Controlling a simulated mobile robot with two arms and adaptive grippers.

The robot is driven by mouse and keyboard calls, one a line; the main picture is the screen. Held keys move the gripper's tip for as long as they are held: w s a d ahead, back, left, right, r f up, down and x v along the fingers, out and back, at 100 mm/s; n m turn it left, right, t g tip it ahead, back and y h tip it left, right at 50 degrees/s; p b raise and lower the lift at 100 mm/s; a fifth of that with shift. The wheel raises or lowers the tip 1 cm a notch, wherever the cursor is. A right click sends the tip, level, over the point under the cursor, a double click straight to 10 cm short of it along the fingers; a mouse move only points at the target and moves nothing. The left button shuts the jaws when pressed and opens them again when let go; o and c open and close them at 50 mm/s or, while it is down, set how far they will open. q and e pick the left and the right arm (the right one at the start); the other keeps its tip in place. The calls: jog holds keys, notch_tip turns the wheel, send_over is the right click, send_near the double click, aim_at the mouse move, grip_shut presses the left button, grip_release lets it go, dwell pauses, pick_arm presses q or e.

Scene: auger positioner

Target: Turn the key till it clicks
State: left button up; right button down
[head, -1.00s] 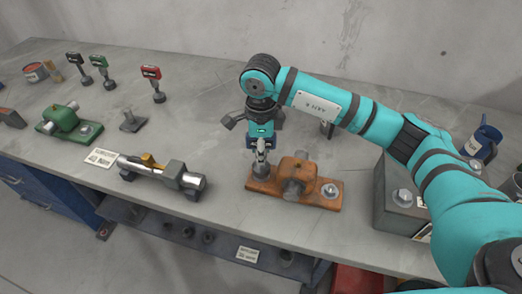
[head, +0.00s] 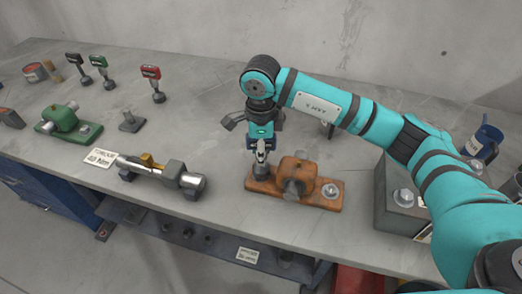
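The key (head: 261,144) has a dark blue head and a bright shank. It stands upright on the left end of the orange positioner (head: 318,197), its dark socket over the left bolt, which it hides. My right gripper (head: 263,138) reaches in from the right, points down and appears shut on the key's head; its fingertips are small and partly hidden. The positioner has a round shaft through its middle block and an uncovered bolt (head: 330,190) on its right end. My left gripper is not in view.
A grey positioner with a steel shaft (head: 161,173) lies left, near the front edge. A green positioner (head: 68,121) is farther left. Red (head: 151,73), green (head: 98,62) and black (head: 73,58) keys stand behind. A grey block (head: 398,210) and blue mug (head: 484,140) are right.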

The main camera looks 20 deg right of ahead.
jog(key=shift+f+b, duration=0.5)
jog(key=c, duration=1.6)
grip_release()
grip_shut()
